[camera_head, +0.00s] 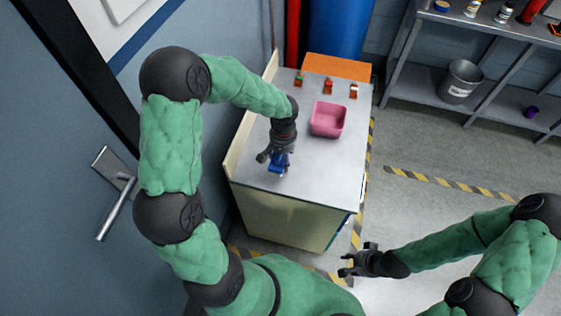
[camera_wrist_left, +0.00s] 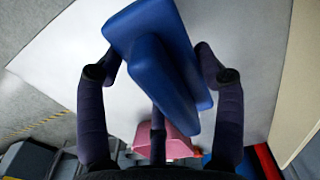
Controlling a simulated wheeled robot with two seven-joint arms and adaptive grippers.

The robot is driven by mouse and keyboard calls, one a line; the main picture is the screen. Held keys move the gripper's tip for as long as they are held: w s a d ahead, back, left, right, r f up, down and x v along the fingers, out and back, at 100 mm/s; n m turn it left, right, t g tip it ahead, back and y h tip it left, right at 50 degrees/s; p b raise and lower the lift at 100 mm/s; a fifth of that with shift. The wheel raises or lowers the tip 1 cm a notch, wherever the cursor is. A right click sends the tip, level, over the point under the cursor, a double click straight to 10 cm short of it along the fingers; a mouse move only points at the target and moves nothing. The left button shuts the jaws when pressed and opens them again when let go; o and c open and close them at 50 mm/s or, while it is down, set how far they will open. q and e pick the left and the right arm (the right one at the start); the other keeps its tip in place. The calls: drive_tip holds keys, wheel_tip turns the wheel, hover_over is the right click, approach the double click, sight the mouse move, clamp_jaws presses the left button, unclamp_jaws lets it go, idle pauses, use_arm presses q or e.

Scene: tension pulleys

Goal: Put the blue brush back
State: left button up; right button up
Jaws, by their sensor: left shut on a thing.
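The blue brush (camera_head: 279,165) is in my left gripper (camera_head: 272,157), near the front left of the white-topped cabinet. I cannot tell whether the brush touches the cabinet top. My right gripper (camera_head: 350,262) is empty, its fingers apart, over the floor to the right of the cabinet.
A pink bin (camera_head: 328,119) stands on the cabinet top (camera_head: 318,168). Several small red, green and white items, one a red one (camera_head: 328,87), stand along its back edge. A metal shelf (camera_head: 490,68) holds a bucket (camera_head: 461,82) at the right. The cabinet's front right is clear.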

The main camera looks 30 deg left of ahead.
sight(281, 160)
use_arm(q)
drive_tip(key=shift+w+a+f+b, duration=0.15)
drive_tip(key=shift+w+a+f, duration=0.2)
drive_tip(key=shift+f, duration=0.2)
drive_tip(key=shift+w+a+f+b, duration=0.15)
drive_tip(key=shift+w+a+f, duration=0.15)
drive_tip(key=shift+f, duration=0.25)
drive_tip(key=shift+w+a+f+b, duration=0.15)
drive_tip(key=shift+f+b, duration=0.65)
drive_tip(key=shift+f, duration=0.85)
drive_tip(key=shift+f, duration=0.2)
drive_tip(key=o, duration=1.1)
drive_tip(key=shift+r, duration=0.15)
drive_tip(key=shift+r, duration=0.25)
wheel_tip(281, 160, up, 12)
drive_tip(key=p, duration=0.4)
drive_tip(key=shift+f, duration=0.15)
